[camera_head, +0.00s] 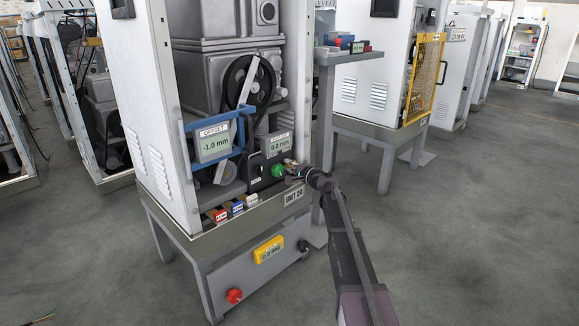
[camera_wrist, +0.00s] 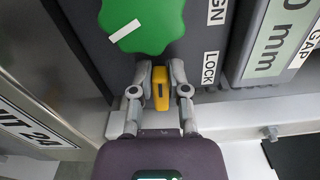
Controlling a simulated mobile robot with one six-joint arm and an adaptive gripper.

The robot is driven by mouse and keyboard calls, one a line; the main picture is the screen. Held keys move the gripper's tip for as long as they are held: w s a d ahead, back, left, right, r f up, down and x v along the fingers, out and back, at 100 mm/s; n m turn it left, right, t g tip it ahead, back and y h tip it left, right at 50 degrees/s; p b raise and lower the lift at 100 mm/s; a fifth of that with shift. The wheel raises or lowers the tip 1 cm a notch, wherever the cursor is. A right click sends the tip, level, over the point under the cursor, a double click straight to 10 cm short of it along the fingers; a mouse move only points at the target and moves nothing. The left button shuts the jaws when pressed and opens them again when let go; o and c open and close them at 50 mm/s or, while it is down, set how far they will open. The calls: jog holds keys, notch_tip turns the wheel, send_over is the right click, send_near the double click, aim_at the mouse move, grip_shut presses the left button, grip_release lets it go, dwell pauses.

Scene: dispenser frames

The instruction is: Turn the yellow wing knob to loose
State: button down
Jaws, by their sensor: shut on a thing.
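The yellow wing knob (camera_wrist: 161,88) shows in the wrist view below a green knob (camera_wrist: 143,24). My gripper (camera_wrist: 161,80) has one finger on each side of the yellow knob and is shut on it. A "LOCK" label (camera_wrist: 210,68) is to the right of the yellow knob. In the head view my gripper (camera_head: 290,168) is at the lower right of the open unit, close to the green knob (camera_head: 278,171). The yellow knob is mostly hidden there by the gripper.
A display reading 0.0 mm (camera_head: 279,145) is above the green knob. An OFFSET display reading -1.0 mm (camera_head: 214,142) with a blue frame is to the left. Small coloured blocks (camera_head: 234,208) line the front ledge. Open floor (camera_head: 470,220) lies to the right.

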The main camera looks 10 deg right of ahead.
jog(key=shift+w+f+n, duration=0.1)
jog(key=shift+w+n, duration=0.05)
jog(key=shift+n, duration=0.35)
jog(key=c, duration=0.9)
grip_release()
jog(key=v, duration=1.2)
